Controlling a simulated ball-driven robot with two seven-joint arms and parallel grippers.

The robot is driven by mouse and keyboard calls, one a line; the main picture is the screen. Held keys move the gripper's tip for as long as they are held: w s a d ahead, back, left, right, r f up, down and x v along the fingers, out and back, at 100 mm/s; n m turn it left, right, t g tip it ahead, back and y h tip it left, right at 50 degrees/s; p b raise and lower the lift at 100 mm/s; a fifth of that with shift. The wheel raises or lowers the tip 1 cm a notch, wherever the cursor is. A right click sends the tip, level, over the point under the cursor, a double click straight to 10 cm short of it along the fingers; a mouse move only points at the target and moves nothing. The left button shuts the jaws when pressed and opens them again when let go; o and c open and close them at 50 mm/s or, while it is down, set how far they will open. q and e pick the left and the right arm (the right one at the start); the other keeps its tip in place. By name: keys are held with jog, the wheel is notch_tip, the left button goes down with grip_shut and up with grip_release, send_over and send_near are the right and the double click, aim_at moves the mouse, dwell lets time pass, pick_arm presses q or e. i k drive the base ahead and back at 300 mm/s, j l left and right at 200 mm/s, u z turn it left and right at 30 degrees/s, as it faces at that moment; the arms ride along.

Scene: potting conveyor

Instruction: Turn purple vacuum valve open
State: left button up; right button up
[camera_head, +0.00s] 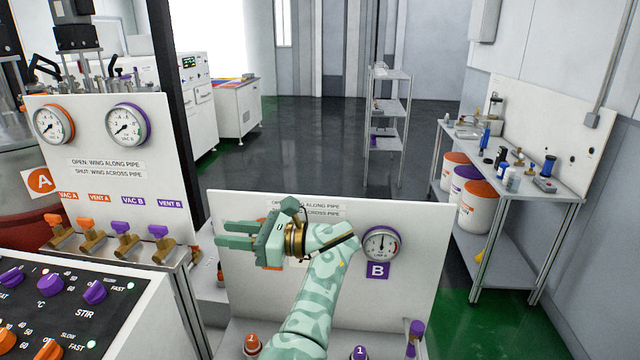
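The VAC B valve (123,228) has a purple wing on a brass body. My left gripper (222,234) is pale green and points left in front of the panel marked B. Its two fingers are apart with nothing between them. It is right of the valve and clear of it. My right gripper is not in view.
Beside it stand the purple VENT B valve (158,231) and orange-winged valves (88,224). A black post (186,110) rises behind the left panel (110,160). A knob console (110,310) fills the lower left. Panel B (420,225) stands behind my arm.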

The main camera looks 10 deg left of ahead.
aim_at(121, 227)
jog(key=i+l, duration=0.1)
jog(key=l, duration=2.15)
jog(key=i, duration=0.05)
